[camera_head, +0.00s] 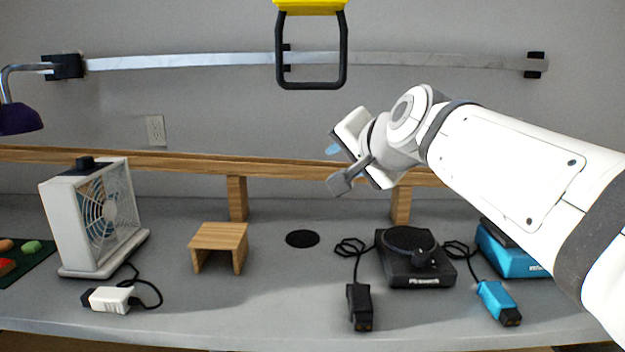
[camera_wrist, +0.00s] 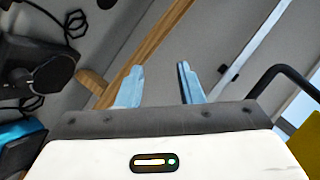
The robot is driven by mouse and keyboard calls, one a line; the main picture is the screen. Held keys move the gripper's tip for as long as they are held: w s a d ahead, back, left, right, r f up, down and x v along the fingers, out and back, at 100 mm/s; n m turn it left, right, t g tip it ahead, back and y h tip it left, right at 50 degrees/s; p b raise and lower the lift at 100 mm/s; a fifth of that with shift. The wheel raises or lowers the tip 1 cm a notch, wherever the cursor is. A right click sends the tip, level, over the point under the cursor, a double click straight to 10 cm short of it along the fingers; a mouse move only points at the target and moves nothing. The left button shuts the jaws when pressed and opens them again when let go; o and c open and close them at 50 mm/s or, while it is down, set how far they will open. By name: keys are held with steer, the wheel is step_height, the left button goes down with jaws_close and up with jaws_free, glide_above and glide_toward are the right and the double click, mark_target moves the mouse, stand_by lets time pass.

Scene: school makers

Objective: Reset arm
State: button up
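My gripper (camera_head: 336,166) is raised above the back of the grey workbench (camera_head: 300,318), in front of the wooden rail, to the right of the middle in the head view. In the wrist view its two light-blue fingers (camera_wrist: 160,88) stand apart with nothing between them. The gripper touches no object. My white arm reaches in from the right and hides part of the bench's right side.
A white box fan (camera_head: 100,215), small wooden stand (camera_head: 219,243), black turntable device (camera_head: 410,258) and blue device (camera_head: 512,262) stand on the bench. Cords end in a black plug (camera_head: 360,306) and blue plug (camera_head: 498,302). A black-framed yellow object (camera_head: 311,8) hangs above.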

steer(key=s+d+f+n+g+h+p, duration=0.2)
steer(key=s+d+f+n+g+p, duration=0.1)
steer(key=s+p, duration=0.7)
steer(key=s+d+f+n+g+h+p, duration=0.2)
steer(key=s+d+f+n+g+p, duration=0.2)
steer(key=s+p, duration=0.6)
step_height(320, 180, down, 2)
steer(key=d+g, duration=0.2)
steer(key=shift+d+g+h, duration=0.25)
steer(key=shift+g+h, duration=0.05)
steer(key=shift+g, duration=0.1)
